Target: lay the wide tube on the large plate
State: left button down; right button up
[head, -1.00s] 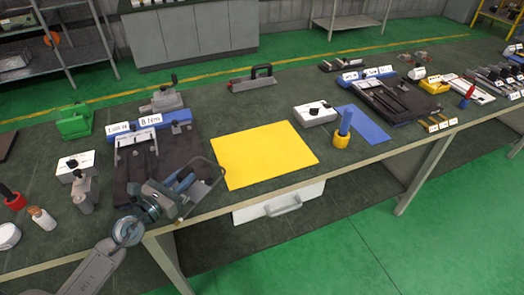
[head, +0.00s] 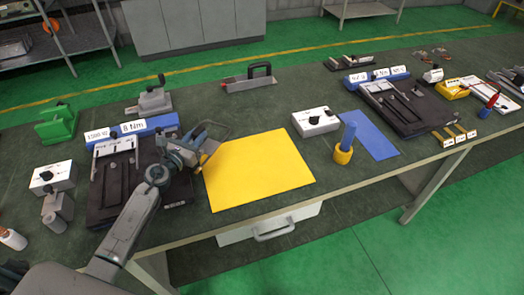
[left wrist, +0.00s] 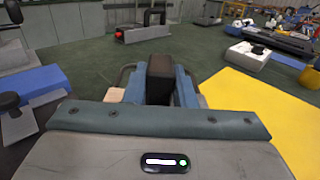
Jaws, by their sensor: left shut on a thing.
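The large plate is a flat yellow sheet (head: 260,172) on the bench, and it also shows at the right of the left wrist view (left wrist: 275,120). My left gripper (head: 190,150) is above the bench at the plate's upper left edge. It is shut on the wide tube, a thin dark bent loop (head: 222,127) that sticks out beyond the fingers. In the left wrist view the gripper (left wrist: 160,85) has a dark block between its blue-grey fingers, and parts of the tube (left wrist: 124,74) show beside them. The rest of the tube is hidden by the gripper. My right gripper is out of view.
A black fixture with a blue label bar (head: 150,124) lies left of the plate. A white box with a black knob (head: 314,122), a blue sheet (head: 372,138) and a yellow holder with a blue handle (head: 343,152) stand to the right. The plate itself is clear.

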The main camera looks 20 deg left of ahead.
pick_arm(q)
jog(key=shift+w+d, duration=0.3)
jog(key=shift+d, duration=0.15)
jog(key=shift+s+d+r+p, duration=0.1)
jog(key=shift+d+r+p, duration=0.05)
jog(key=shift+d+p, duration=0.5)
jog(key=d, duration=0.3)
jog(key=s+d+p, duration=0.1)
jog(key=d, duration=0.2)
jog(key=d+p, duration=0.1)
jog(key=d, duration=0.2)
jog(key=shift+s, duration=0.4)
jog(key=d, duration=0.2)
jog(key=d+f+p, duration=0.1)
jog(key=d, duration=0.2)
notch_tip(320, 180, down, 4)
jog(key=b, duration=0.3)
jog(key=shift+r, duration=0.15)
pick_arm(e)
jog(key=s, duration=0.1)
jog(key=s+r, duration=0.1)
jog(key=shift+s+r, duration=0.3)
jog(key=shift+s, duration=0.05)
pick_arm(q)
jog(key=shift+s, duration=0.1)
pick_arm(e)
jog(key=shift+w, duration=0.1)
